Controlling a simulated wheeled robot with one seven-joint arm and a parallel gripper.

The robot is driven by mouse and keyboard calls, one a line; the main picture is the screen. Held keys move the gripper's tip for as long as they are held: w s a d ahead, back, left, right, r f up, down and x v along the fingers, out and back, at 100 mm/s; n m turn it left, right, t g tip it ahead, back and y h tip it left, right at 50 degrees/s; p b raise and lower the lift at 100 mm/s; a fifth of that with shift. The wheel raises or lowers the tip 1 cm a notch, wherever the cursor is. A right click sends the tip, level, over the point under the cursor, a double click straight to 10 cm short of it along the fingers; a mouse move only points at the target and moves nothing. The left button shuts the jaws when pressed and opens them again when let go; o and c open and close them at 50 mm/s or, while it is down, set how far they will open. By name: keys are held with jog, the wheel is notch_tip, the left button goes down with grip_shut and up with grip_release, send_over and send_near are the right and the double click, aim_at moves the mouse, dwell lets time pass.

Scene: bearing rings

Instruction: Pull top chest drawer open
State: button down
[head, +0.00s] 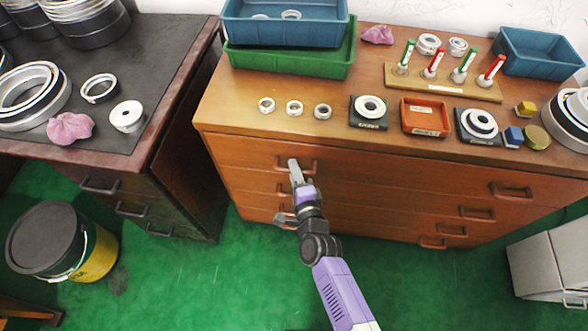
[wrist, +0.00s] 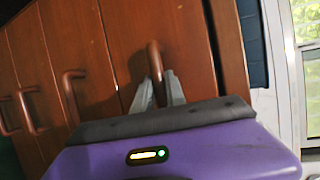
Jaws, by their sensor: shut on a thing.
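The wooden chest (head: 240,165) stands in the middle of the head view. Its top drawer (head: 400,175) looks flush with the front. This drawer has a left handle (head: 312,166) and a right handle (head: 511,191). My gripper (head: 295,168) is at the left handle, shut on it. In the wrist view the brown handle (wrist: 154,60) of the top drawer (wrist: 190,45) runs between the two grey fingers of my gripper (wrist: 158,88). The fingers hide part of the handle.
Lower drawer handles (head: 477,213) stick out below. Small rings (head: 294,108), an orange tray (head: 425,117) and stacked bins (head: 290,62) lie on the chest top. A dark workbench (head: 150,75) and lidded bucket (head: 60,240) stand left. Green floor (head: 190,285) in front is clear.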

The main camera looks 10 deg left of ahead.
jog(key=s+p, duration=0.6)
jog(key=s, duration=1.7)
jog(key=shift+a+p, duration=0.3)
jog(key=shift+a, duration=0.1)
jog(key=c, duration=1.4)
grip_release()
jog(key=shift+o, duration=0.2)
jog(key=shift+s, duration=0.1)
jog(key=v, duration=0.7)
jog(key=shift+s+d+b, duration=0.15)
jog(key=shift+s+b, duration=0.15)
jog(key=shift+b, duration=0.1)
